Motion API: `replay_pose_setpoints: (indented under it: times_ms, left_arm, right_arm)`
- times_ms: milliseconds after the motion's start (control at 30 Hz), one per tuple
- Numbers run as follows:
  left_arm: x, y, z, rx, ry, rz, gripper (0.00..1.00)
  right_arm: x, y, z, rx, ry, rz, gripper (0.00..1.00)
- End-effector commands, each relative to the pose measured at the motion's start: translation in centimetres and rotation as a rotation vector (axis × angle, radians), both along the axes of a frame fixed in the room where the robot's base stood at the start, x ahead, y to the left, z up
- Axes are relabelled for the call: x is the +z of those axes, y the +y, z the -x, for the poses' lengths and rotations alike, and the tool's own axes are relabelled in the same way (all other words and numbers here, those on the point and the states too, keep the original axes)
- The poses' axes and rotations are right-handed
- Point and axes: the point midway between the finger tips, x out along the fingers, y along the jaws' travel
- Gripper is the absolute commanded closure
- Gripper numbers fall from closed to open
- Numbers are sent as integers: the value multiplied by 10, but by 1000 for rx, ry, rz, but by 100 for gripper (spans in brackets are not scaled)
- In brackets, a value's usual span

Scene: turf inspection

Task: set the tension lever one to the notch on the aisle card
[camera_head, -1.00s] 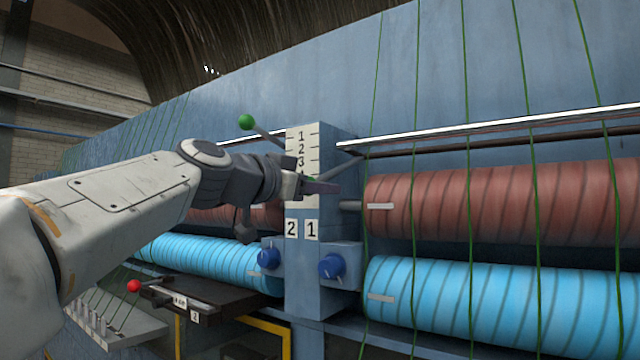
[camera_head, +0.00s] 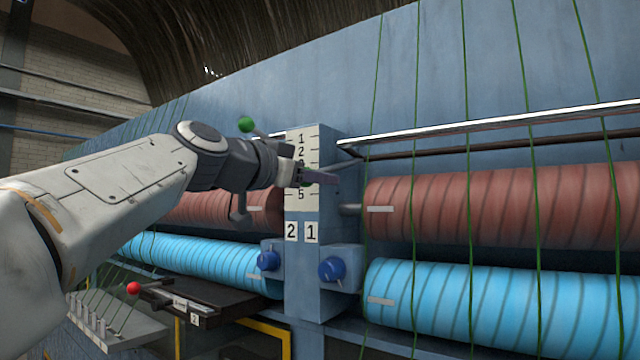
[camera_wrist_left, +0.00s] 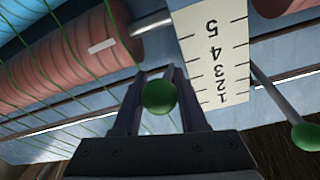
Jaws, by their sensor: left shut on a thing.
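My left gripper (camera_head: 320,179) is at the front of the blue post, just right of the white number scale (camera_head: 304,205). It is shut on the green knob (camera_wrist_left: 159,96) of tension lever one, which shows between its fingers in the left wrist view. The second lever's green knob (camera_head: 246,123) stands up left of the post and also shows in the wrist view (camera_wrist_left: 305,136). I cannot identify an aisle card.
Labels 2 (camera_head: 291,231) and 1 (camera_head: 311,232) sit below the scale, above two blue dials (camera_head: 332,268). Red (camera_head: 500,205) and light-blue (camera_head: 500,310) yarn rolls flank the post, with green yarns in front. A dark shelf (camera_head: 225,305) and a red knob (camera_head: 134,288) are lower left.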

Motion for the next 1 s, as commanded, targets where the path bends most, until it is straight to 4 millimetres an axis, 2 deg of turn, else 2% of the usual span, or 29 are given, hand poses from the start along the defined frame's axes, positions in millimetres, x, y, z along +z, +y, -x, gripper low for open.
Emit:
replay_pose_setpoints:
  times_ms: [33, 67, 367, 400, 433, 467, 800, 1000]
  left_arm:
    - [19, 4, 4, 10, -24, 10, 100]
    - [21, 5, 5, 10, -24, 10, 100]
    - [17, 5, 5, 7, -14, 5, 100]
    - [17, 5, 4, 8, -13, 5, 46]
    - [17, 5, 4, 8, -13, 5, 35]
    - [17, 4, 4, 8, -13, 5, 29]
    - [16, 5, 5, 7, -15, 6, 29]
    - [13, 21, 26, 9, -18, 7, 29]
  right_arm:
    - [5, 0, 0, 1, 0, 0, 23]
    - [5, 0, 0, 1, 0, 0, 23]
    - [4, 0, 0, 1, 0, 0, 23]
    - [4, 0, 0, 1, 0, 0, 23]
    - [4, 0, 0, 1, 0, 0, 23]
    - [4, 0, 0, 1, 0, 0, 23]
    - [2, 0, 0, 1, 0, 0, 23]
    - [-17, 0, 0, -2, 0, 0, 23]
